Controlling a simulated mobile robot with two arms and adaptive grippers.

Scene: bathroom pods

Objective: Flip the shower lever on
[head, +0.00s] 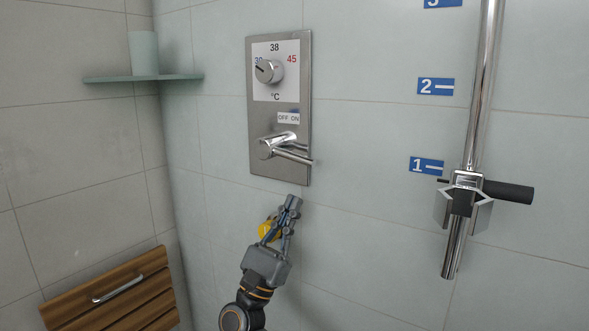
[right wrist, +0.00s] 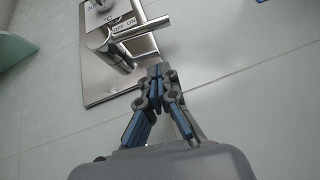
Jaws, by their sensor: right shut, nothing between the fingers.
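The shower lever (head: 285,149) is a chrome handle on the lower part of a steel panel (head: 257,178), under an OFF/ON label (head: 288,118). In the head view the lever points right and slightly down. My right gripper (head: 293,202) is shut and empty, just below the panel's bottom edge and below the lever. In the right wrist view the lever (right wrist: 142,28) lies beyond the fingertips of the gripper (right wrist: 155,72), with a visible gap. My left gripper is in neither view.
A temperature knob (head: 269,71) sits above the lever. A steel rail (head: 482,95) with a black-handled holder (head: 508,191) stands at the right. A glass shelf (head: 110,79) holds a cup (head: 144,54). A wooden seat (head: 120,299) is at lower left. Tiled wall beside the panel is clear.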

